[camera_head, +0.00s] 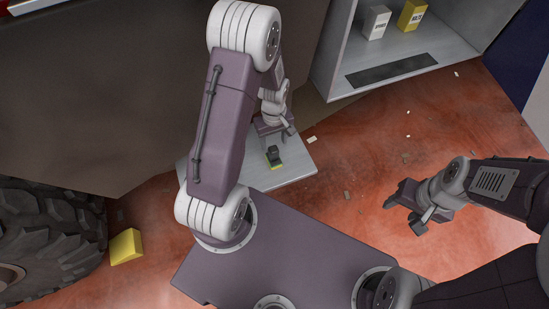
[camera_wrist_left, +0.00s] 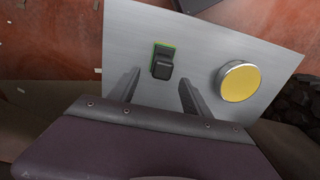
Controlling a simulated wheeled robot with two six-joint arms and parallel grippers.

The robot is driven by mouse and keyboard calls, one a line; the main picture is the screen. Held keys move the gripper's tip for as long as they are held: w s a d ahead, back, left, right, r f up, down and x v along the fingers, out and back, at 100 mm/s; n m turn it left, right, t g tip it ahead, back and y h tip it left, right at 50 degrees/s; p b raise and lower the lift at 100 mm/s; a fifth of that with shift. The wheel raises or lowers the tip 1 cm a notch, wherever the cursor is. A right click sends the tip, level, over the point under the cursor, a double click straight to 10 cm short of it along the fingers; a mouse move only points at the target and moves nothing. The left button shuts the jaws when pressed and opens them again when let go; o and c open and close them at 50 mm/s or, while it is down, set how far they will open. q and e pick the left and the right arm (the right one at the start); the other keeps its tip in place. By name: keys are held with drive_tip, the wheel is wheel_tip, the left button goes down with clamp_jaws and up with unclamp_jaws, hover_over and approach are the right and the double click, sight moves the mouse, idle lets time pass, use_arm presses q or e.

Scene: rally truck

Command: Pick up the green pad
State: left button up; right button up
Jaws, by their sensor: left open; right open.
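The green pad (camera_wrist_left: 154,58) shows as a thin green edge around a black block-like part (camera_wrist_left: 162,66) in the left wrist view. It lies on a pale metal plate (camera_wrist_left: 205,35). In the head view the black part (camera_head: 274,154) sits on the plate (camera_head: 300,165), with a small yellow-green strip at its near side. My left gripper (camera_wrist_left: 158,90) is open and empty, its two fingers pointing toward the pad from above the plate. It also shows in the head view (camera_head: 271,137), partly behind my arm. My right gripper (camera_head: 405,207) is open and empty, off to the right above the floor.
A round yellow disc (camera_wrist_left: 240,82) with a metal rim is on the plate beside the pad. A yellow block (camera_head: 126,246) lies by a big tyre (camera_head: 50,235) at left. An open cabinet (camera_head: 385,68) holds two small boxes. Small debris dots the reddish floor.

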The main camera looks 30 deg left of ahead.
sight(274, 149)
use_arm(q)
drive_tip(key=f, duration=0.3)
drive_tip(key=f+b, duration=0.1)
drive_tip(key=f, duration=0.1)
drive_tip(key=shift+s+d+f, duration=0.1)
drive_tip(key=shift+s+d, duration=0.05)
drive_tip(key=shift+s, duration=0.15)
clamp_jaws()
idle(1.0)
